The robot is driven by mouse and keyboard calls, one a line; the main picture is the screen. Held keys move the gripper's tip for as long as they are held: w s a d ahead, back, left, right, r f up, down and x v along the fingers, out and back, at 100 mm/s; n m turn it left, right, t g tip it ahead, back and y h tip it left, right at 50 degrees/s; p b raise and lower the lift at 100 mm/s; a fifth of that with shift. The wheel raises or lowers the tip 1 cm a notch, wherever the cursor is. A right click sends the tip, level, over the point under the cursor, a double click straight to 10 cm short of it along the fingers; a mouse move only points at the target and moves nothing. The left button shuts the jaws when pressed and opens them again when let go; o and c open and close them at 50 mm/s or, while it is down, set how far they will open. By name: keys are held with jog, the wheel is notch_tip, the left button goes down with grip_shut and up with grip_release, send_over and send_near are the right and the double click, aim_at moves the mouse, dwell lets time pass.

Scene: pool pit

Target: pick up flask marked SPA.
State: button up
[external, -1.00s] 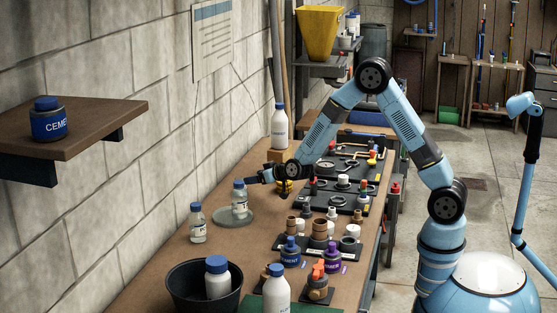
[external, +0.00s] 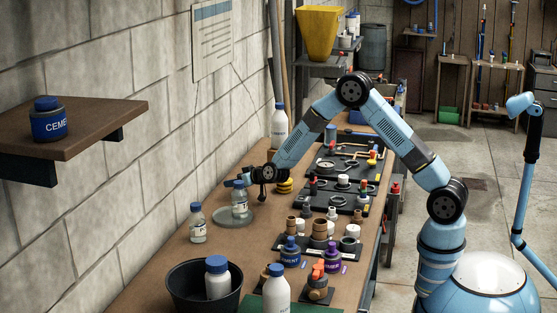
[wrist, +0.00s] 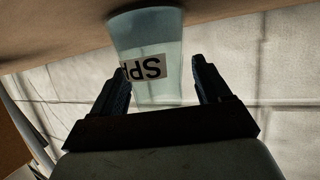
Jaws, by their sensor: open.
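The flask marked SPA (wrist: 145,50) shows upside down in the wrist view, a clear container with pale liquid and a white label with black letters. In the external view the flask (external: 240,203) stands upright, with a blue cap, on a round grey disc (external: 226,220) on the bench. My gripper (wrist: 162,75) is open, with one dark finger on each side of the flask's lower picture part. In the external view my gripper (external: 236,183) is at the flask's cap and neck. Whether a finger touches the flask cannot be told.
A similar small blue-capped bottle (external: 197,223) stands just left of the disc. Fittings and jars (external: 291,252) crowd the bench's right side. A block wall (external: 130,190) borders the left.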

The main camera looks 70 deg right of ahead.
jog(key=c, duration=1.1)
jog(key=shift+o, duration=0.2)
